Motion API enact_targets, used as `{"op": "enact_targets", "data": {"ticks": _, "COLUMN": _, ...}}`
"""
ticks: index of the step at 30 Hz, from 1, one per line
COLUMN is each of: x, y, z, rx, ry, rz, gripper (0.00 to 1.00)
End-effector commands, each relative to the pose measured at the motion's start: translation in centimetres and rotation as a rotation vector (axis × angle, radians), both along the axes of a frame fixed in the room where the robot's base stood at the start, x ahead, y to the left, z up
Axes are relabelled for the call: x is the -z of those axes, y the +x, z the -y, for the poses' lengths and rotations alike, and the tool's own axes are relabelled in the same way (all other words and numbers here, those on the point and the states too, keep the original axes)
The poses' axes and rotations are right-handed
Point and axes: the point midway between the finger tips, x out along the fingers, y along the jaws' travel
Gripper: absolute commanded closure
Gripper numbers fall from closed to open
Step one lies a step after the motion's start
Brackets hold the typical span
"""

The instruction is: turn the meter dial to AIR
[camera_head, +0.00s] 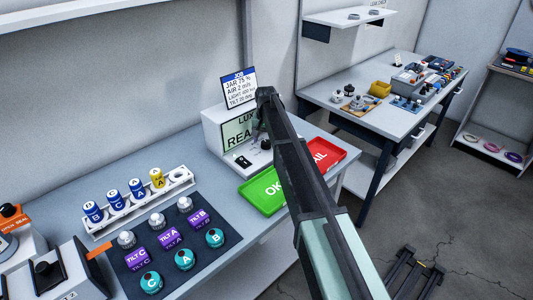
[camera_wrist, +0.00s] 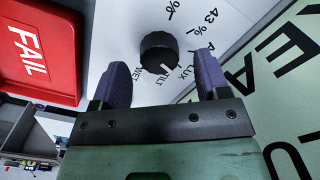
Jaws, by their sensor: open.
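The meter (camera_head: 213,125) is a white box on the bench, with a pale green display partly behind my arm in the head view. Its black round dial (camera_wrist: 158,52) is on the white face in the wrist view. Labels reading LUX, TILT and WET show around the dial; an AIR label cannot be made out clearly. My gripper (camera_wrist: 163,75) is open, its two purple fingers on either side of the near part of the dial, with gaps visible. I cannot tell clearly which label the dial points to.
A green OK tray (camera_head: 262,190) and a red FAIL tray (camera_head: 325,154) lie in front of the meter. A job card (camera_head: 238,88) stands behind it. A rack of labelled jars (camera_head: 118,205) and a dark mat (camera_head: 215,257) with several sensors are to the left.

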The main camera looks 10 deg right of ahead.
Motion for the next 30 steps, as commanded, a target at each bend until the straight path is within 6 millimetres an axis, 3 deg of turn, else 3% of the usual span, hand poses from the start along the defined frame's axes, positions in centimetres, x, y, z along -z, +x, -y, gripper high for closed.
{"op": "enact_targets", "data": {"ticks": 1, "x": 1.88, "y": 0.0, "z": 0.0, "rx": 0.0, "ry": 0.0, "rz": 0.0, "gripper": 0.31}}
{"op": "enact_targets", "data": {"ticks": 3, "x": 2.43, "y": 0.0, "z": 0.01, "rx": 0.0, "ry": 0.0, "rz": 0.0, "gripper": 0.31}}
{"op": "enact_targets", "data": {"ticks": 12, "x": 2.22, "y": -0.01, "z": 0.0, "rx": 0.0, "ry": 0.0, "rz": 0.0, "gripper": 0.33}}
{"op": "enact_targets", "data": {"ticks": 21, "x": 2.22, "y": -0.01, "z": 0.01, "rx": 0.0, "ry": 0.0, "rz": 0.0, "gripper": 0.79}}
{"op": "enact_targets", "data": {"ticks": 30, "x": 2.23, "y": -0.01, "z": 0.01, "rx": -0.03, "ry": 0.0, "rz": 0.0, "gripper": 0.8}}
